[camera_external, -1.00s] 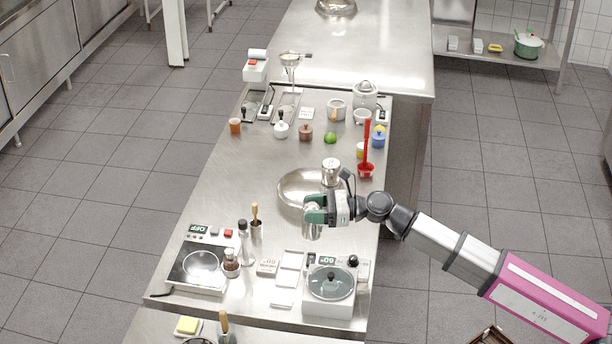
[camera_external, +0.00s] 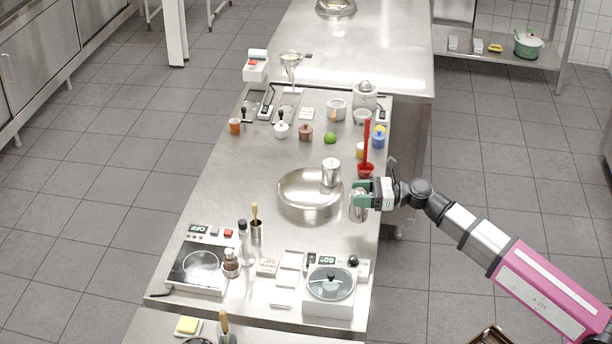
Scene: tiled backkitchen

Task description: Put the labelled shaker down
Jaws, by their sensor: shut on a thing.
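My gripper (camera_external: 361,187) is shut on a silver metal shaker (camera_external: 357,211), at the right side of the steel worktop (camera_external: 225,175), right of the wide steel bowl (camera_external: 291,209). The shaker looks upright, and its upper part is partly hidden by the green fingers. Any label on it is too small to make out. I cannot tell whether its base touches the worktop or hangs just above it. A second silver canister (camera_external: 331,171) shows at the bowl's back right rim; I cannot tell whether it stands in or behind the bowl.
A red ladle (camera_external: 367,150) stands upright in a red holder just behind my gripper, near the blue pot (camera_external: 378,139). A hot plate (camera_external: 200,264) is at front left. The worktop left of the bowl is clear.

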